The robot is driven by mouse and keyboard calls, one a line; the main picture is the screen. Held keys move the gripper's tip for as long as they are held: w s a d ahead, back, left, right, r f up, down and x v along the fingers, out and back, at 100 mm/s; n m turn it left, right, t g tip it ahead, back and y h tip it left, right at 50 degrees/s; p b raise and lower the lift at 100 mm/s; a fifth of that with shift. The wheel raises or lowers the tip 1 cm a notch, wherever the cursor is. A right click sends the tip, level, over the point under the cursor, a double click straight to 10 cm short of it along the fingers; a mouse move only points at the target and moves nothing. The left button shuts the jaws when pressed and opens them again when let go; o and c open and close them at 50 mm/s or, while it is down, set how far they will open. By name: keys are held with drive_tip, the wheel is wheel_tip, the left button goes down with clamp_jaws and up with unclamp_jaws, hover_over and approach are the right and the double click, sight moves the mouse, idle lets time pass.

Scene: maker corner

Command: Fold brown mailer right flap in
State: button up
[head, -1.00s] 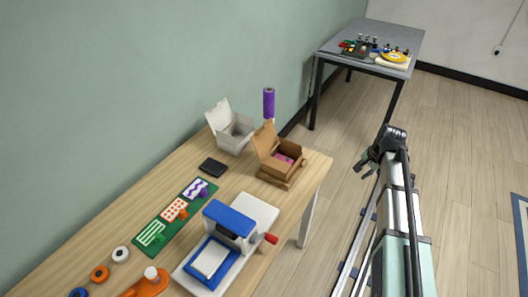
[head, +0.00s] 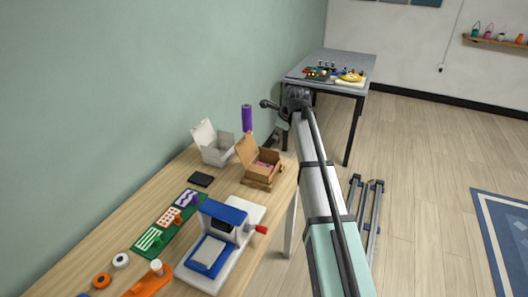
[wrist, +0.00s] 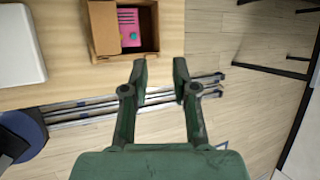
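The brown mailer (head: 262,180) stands open near the table's right end, its lid (head: 246,150) raised on the left. A pink item lies inside. In the wrist view the mailer (wrist: 148,54) is at the top, with a brown panel (wrist: 104,28) at its left and the pink item (wrist: 128,28) within. I cannot clearly tell its right flap from the side wall. My gripper (wrist: 160,74) is open and empty, apart from the mailer, and appears past its near edge in the wrist view. In the head view my arm mostly hides the gripper.
A white open box (head: 216,154) and a purple roll (head: 246,118) stand close by the mailer. A blue-and-white press (head: 222,240) with a red knob is nearer on the table. A grey table (head: 335,65) stands behind.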

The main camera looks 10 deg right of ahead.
sight(268, 150)
drive_tip(key=p+x, duration=0.3)
drive_tip(key=x, duration=1.3)
drive_tip(key=shift+w+a+f, duration=0.15)
drive_tip(key=shift+a+f, duration=0.05)
drive_tip(key=shift+f, duration=0.15)
clamp_jaws()
